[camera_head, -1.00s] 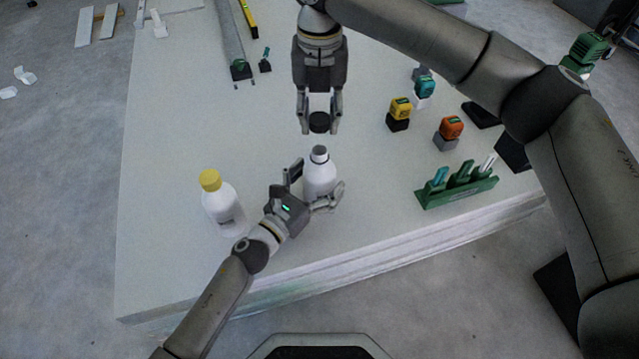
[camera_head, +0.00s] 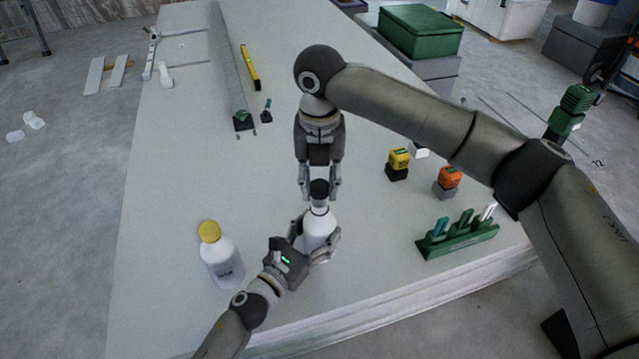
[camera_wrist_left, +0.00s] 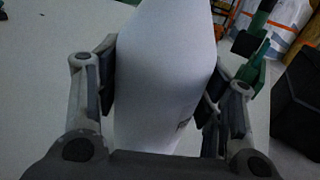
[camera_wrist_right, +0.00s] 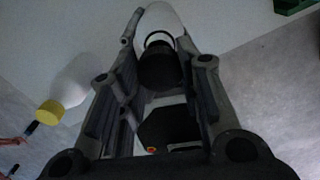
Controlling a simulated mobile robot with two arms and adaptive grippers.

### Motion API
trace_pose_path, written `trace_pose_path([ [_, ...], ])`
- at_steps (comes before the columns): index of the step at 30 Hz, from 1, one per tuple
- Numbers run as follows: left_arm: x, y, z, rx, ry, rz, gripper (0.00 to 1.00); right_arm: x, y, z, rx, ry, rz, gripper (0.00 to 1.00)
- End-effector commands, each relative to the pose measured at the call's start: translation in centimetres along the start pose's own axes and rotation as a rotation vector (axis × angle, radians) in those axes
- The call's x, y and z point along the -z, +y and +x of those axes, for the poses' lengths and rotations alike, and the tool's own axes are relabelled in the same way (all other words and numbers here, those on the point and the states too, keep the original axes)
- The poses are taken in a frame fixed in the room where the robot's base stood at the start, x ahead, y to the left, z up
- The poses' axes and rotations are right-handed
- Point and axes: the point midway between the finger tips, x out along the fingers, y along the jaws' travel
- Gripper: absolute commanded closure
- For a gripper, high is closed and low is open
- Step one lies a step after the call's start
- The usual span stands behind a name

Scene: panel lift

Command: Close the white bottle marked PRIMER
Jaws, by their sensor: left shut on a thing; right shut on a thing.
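A white bottle (camera_head: 318,226) stands upright on the table; the left wrist view (camera_wrist_left: 160,75) shows its body and only a scrap of print, too little to read. My left gripper (camera_head: 316,239) is shut on its body. My right gripper (camera_head: 319,188) is shut on a black cap (camera_head: 319,191), directly above the bottle. The cap is at the bottle's neck; I cannot tell whether it is seated. In the right wrist view the cap (camera_wrist_right: 160,70) is between the fingers, with a dark ring and the white bottle (camera_wrist_right: 160,18) beyond it.
Another white bottle (camera_head: 222,262) with a yellow cap stands left of my left gripper. A green rack (camera_head: 458,240), a yellow device (camera_head: 398,161) and an orange device (camera_head: 449,178) are to the right. A long grey bar (camera_head: 228,70) lies farther back. The table's near edge is close.

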Motion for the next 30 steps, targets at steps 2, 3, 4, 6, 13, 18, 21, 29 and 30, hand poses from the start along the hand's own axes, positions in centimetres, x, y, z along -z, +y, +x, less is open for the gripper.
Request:
trace_pose_path([
  [2, 0.0, 0.0, 0.0, 0.000, 0.000, 0.000, 0.81, 0.0, 0.0, 1.0, 0.000, 0.002, 0.000, 0.78],
  [3, 0.0, 0.0, 0.0, 0.000, 0.000, 0.001, 0.81, 0.0, 0.0, 1.1, 0.000, 0.001, 0.000, 0.78],
  [4, 0.0, 0.0, 0.0, 0.000, 0.001, 0.001, 0.81, 0.0, 0.0, 1.2, 0.000, 0.000, 0.000, 0.78],
  [6, 0.0, 0.0, 0.0, 0.000, 0.001, 0.001, 0.81, 0.0, 0.0, 1.1, 0.000, -0.001, 0.000, 0.78],
  [13, 0.0, 0.0, 0.0, 0.000, 0.001, 0.001, 0.81, 0.0, 0.0, 1.1, 0.000, 0.000, 0.000, 0.78],
  [18, 0.0, 0.0, 0.0, 0.000, 0.001, 0.001, 0.81, 0.0, 0.0, 1.2, 0.000, 0.000, 0.000, 0.78],
  [21, 0.0, 0.0, 0.0, 0.000, 0.001, 0.001, 0.81, 0.0, 0.0, 1.6, 0.000, 0.001, 0.000, 0.78],
  [29, 0.0, 0.0, 0.0, 0.000, 0.001, 0.001, 0.81, 0.0, 0.0, 2.9, -0.001, 0.001, -0.001, 0.78],
  [30, 0.0, 0.0, 0.0, 0.000, 0.001, 0.001, 0.81, 0.0, 0.0, 2.9, -0.001, 0.000, -0.001, 0.78],
])
